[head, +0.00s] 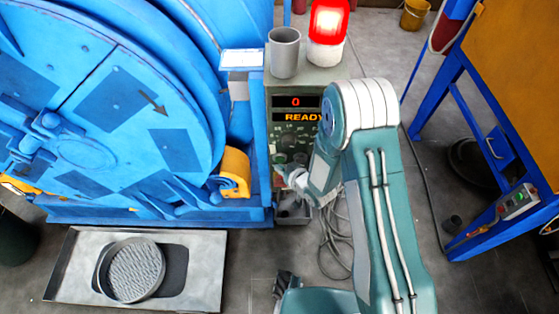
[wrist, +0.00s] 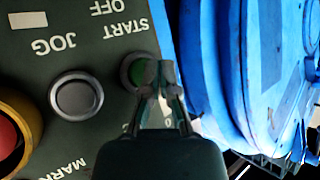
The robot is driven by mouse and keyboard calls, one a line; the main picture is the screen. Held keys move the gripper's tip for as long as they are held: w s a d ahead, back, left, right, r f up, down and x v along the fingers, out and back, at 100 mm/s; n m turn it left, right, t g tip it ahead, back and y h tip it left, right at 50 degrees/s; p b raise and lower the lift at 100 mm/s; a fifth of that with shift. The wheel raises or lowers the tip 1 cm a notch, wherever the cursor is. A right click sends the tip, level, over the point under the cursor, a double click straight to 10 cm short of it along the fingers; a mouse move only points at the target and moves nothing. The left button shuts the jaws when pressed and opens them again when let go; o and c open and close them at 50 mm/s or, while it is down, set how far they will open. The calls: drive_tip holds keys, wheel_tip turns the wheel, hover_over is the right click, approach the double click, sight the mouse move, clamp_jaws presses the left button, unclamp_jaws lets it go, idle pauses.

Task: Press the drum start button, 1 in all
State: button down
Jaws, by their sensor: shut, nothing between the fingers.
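The green start button (wrist: 133,72) sits on the dark control panel in the wrist view, beside the upside-down label START. My gripper (wrist: 155,72) is shut and empty, with its fingertips overlapping the button's right part and hiding some of it. I cannot tell whether the fingertips touch the button. In the head view my gripper (head: 284,178) is at the lower front of the control box (head: 295,78), and its tips are hard to make out. The display (head: 297,110) on the box reads 0 and READY. The big blue drum (head: 110,100) stands left of the box.
In the wrist view a grey JOG button (wrist: 76,96) and a red button (wrist: 7,135) in a yellow ring lie left of my gripper. A lit red beacon (head: 329,20) and a grey cup (head: 284,53) stand on the box. Cables (head: 335,240) lie on the floor.

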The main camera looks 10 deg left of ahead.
drive_tip(key=shift+w+r, duration=0.1)
drive_tip(key=shift+w, duration=0.2)
